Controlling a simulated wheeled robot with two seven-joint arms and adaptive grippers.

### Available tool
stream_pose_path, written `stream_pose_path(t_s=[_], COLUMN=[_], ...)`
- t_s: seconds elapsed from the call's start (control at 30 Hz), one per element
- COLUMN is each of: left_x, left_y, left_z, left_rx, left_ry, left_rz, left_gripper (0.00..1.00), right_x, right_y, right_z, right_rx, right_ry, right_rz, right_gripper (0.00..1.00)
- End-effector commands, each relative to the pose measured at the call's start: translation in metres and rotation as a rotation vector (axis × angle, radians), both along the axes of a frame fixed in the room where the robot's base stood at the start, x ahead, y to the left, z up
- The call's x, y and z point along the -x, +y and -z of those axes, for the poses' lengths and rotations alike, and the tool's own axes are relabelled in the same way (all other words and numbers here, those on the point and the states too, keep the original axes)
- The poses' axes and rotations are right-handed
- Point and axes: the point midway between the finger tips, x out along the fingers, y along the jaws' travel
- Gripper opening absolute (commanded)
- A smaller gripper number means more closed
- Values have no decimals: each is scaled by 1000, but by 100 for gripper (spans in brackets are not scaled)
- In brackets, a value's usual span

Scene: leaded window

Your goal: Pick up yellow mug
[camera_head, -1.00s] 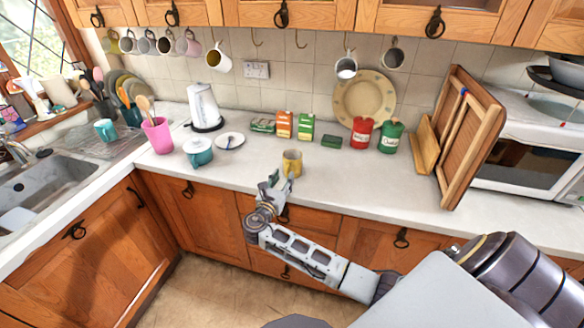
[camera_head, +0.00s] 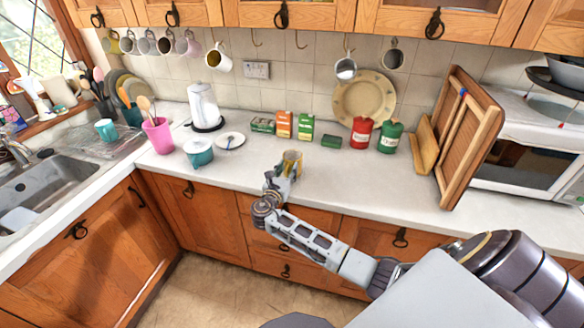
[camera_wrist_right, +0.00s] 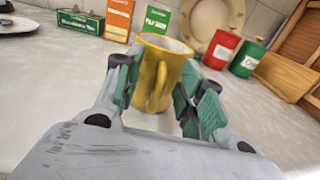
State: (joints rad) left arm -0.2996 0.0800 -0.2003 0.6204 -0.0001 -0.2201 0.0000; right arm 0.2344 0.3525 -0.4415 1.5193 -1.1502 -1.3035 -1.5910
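The yellow mug (camera_head: 292,157) stands upright on the white counter near its front edge. In the right wrist view the yellow mug (camera_wrist_right: 160,75) sits between the two green-padded fingers, its handle facing my palm. My right gripper (camera_head: 285,171) reaches it from the front; in the wrist view the right gripper (camera_wrist_right: 160,92) has its fingers apart on either side of the mug. Whether the pads touch the mug is hard to tell; a gap shows at the right. My left gripper is not in view.
Behind the mug stand an orange box (camera_head: 284,124), a green box (camera_head: 306,127), a red canister (camera_head: 361,132) and a green canister (camera_head: 390,137). A teal pot (camera_head: 198,153) is to the left. The counter (camera_head: 350,178) is clear right of the mug.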

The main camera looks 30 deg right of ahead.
Motion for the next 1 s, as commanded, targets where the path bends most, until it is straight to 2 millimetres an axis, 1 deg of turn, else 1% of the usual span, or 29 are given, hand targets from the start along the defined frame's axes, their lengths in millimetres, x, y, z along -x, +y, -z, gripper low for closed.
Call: stream_pose_path(t_s=[0.2, 0.27, 0.5, 0.53, 1.0], left_x=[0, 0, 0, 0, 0], left_y=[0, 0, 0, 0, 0], left_z=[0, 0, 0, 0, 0], left_rx=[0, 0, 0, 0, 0], left_ry=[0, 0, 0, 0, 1], left_rz=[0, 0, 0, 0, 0], left_gripper=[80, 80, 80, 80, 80], right_x=[0, 0, 0, 0, 0], right_y=[0, 0, 0, 0, 0], right_z=[0, 0, 0, 0, -1], right_rx=[0, 0, 0, 0, 1], right_ry=[0, 0, 0, 0, -2], right_rz=[0, 0, 0, 0, 0], right_gripper=[40, 33, 2, 0, 0])
